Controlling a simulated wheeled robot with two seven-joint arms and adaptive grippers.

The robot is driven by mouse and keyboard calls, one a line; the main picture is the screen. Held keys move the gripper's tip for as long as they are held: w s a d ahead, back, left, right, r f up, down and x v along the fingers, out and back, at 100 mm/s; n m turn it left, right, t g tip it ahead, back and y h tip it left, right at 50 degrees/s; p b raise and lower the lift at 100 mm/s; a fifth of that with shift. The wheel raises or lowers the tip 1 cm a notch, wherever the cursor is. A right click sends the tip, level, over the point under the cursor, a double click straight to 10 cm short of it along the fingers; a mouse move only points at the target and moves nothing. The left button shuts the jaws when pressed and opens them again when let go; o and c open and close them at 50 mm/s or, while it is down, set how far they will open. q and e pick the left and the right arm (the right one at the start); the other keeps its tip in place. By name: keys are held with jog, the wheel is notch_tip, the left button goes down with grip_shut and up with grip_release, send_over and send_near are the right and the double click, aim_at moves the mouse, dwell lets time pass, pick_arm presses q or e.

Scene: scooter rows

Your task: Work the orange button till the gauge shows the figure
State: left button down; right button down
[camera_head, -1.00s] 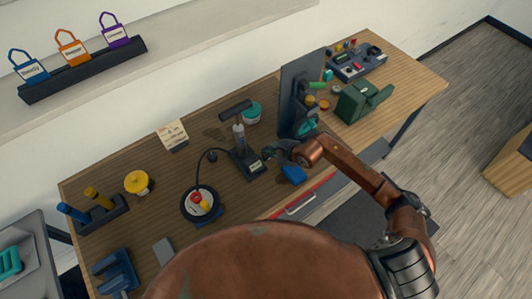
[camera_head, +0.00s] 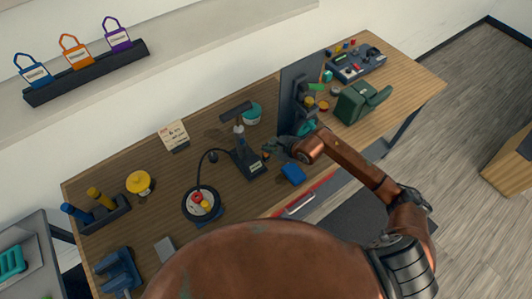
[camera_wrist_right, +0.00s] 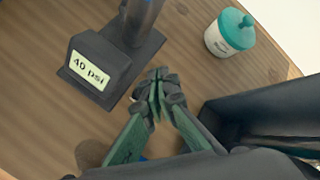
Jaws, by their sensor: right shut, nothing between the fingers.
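A black pump with a T-shaped handle (camera_head: 236,111) stands on the wooden table. Its gauge (camera_wrist_right: 90,69) reads "40 psi" in the right wrist view; in the head view the gauge (camera_head: 256,167) is too small to read. A small orange spot (camera_head: 266,155), perhaps the orange button, shows between the pump base and my right gripper (camera_head: 272,149). My right gripper (camera_wrist_right: 157,90) is shut and empty, its fingertips close beside the pump base; I cannot tell if they touch anything. A note card (camera_head: 173,135) stands behind, its writing unreadable. My left gripper is out of view.
A teal-lidded jar (camera_wrist_right: 230,33) stands behind the pump. A dark upright panel (camera_head: 297,95) is right of it. A blue block (camera_head: 292,173) lies in front of my gripper.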

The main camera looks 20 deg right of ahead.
aim_at(267, 155)
jog(key=shift+r+p, duration=0.85)
jog(key=shift+r, duration=1)
